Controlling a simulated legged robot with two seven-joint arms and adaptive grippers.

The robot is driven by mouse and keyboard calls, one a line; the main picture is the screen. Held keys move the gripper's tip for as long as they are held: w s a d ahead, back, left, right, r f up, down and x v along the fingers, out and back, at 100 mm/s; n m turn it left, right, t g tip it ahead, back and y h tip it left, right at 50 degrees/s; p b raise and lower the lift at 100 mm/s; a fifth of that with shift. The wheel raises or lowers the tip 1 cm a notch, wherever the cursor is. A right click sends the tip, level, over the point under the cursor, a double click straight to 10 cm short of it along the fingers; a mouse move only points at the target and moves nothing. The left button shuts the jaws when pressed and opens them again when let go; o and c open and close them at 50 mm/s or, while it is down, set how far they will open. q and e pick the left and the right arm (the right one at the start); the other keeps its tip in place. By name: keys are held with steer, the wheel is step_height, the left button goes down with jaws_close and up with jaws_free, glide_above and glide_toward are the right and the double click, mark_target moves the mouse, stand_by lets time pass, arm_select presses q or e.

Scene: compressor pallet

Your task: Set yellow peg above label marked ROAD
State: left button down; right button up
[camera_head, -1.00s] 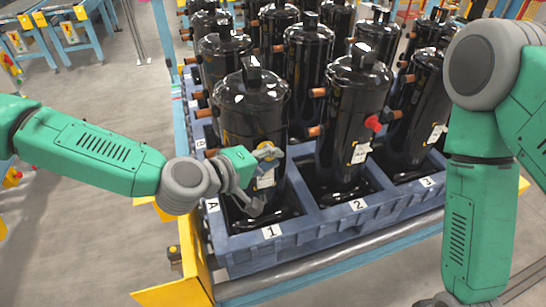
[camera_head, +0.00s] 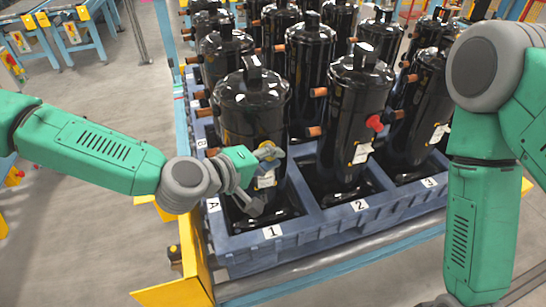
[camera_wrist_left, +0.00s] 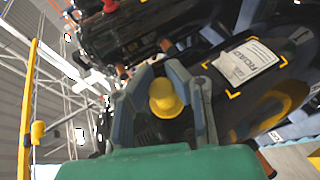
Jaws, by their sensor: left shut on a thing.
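The yellow peg (camera_wrist_left: 165,98) sits between the fingers of my left gripper (camera_wrist_left: 176,88) in the left wrist view, and the gripper is shut on it. The white label marked ROAD (camera_wrist_left: 244,62) lies on the black compressor to the right of the peg in that view. In the head view my left gripper (camera_head: 262,180) is at the front of the near-left black compressor (camera_head: 250,110), by its white label (camera_head: 265,180). The peg is hidden there. My right arm hangs at the right side, and its gripper is out of view.
Several black compressors stand in a blue crate (camera_head: 320,222) with cells marked 1, 2 and 3. The compressor in cell 2 (camera_head: 355,100) has a red cap (camera_head: 374,123). A yellow corner plate (camera_head: 190,260) is at the front left. Open floor lies to the left.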

arm_select(q)
steer(key=shift+w+a, duration=0.2)
steer(key=shift+w, duration=0.4)
stand_by(0.3)
steer(key=c, duration=1.5)
jaws_free()
